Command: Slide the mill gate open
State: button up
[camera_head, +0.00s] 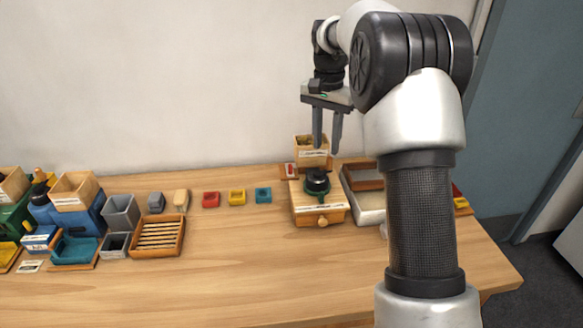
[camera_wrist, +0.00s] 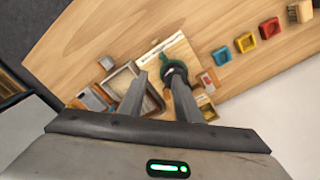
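A light wooden box (camera_head: 320,214) stands toward the right of the table, with a round wooden knob on its front. A black and green round part (camera_head: 317,182) sits on its top; it also shows in the wrist view (camera_wrist: 174,70). Behind it stands a small open wooden box (camera_head: 311,152) with a label. I cannot tell which part is the mill gate. My gripper (camera_head: 326,147) is open and empty, pointing down above these things. In the wrist view its two fingers (camera_wrist: 160,85) are apart, with the right fingertip overlapping the black and green part in the picture.
Trays (camera_head: 365,207) stand right of the wooden box, partly behind my arm. A slatted tray (camera_head: 158,236), grey bins and blue and green machines stand farther left. The front middle table is clear.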

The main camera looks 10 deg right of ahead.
notch_tip(320, 180, down, 5)
jog(key=a+n+h, duration=0.3)
jog(key=n, duration=0.2)
jog(key=n+t+h, duration=0.6)
jog(key=n+t, duration=0.4)
jog(key=n, duration=2)
send_near(289, 167)
jog(key=p+x, duration=0.1)
jog(key=x, duration=0.8)
jog(key=shift+a, duration=0.1)
grip_shut()
